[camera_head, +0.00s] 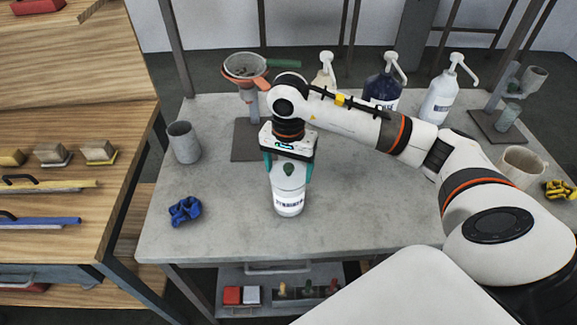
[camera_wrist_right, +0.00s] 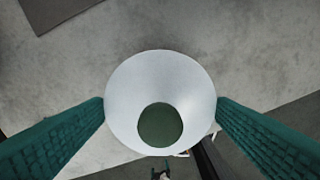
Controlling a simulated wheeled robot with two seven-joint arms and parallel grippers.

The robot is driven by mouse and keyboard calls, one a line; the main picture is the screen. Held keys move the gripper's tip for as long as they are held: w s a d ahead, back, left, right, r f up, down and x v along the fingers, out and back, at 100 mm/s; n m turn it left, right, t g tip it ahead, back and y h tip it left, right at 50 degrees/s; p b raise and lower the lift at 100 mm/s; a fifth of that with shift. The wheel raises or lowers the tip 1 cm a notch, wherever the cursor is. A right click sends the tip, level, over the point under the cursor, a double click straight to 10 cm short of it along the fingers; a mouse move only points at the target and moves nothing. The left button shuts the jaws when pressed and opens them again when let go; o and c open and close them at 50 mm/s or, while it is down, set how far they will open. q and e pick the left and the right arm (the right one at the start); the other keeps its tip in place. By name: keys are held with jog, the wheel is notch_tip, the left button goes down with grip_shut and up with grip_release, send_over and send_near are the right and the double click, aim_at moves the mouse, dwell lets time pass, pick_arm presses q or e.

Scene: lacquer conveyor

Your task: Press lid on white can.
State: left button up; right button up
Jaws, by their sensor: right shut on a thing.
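The white can (camera_head: 290,193) stands upright on the grey table, with a printed label low on its side. Its top also shows from above in the right wrist view (camera_wrist_right: 160,80). My left gripper is in neither view.
A grey cup (camera_head: 184,142) and a blue crumpled thing (camera_head: 185,210) are on the left. A funnel stand (camera_head: 246,68) and pump bottles (camera_head: 440,97) stand behind. A beige cup (camera_head: 521,166) and a yellow thing (camera_head: 559,190) are at the right. The table front is clear.

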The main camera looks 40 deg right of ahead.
jog(key=o, duration=0.9)
jog(key=shift+o, duration=0.2)
jog(key=shift+r+p, duration=1.7)
jog(key=shift+r, duration=1.85)
grip_shut()
jog(key=shift+f, duration=0.15)
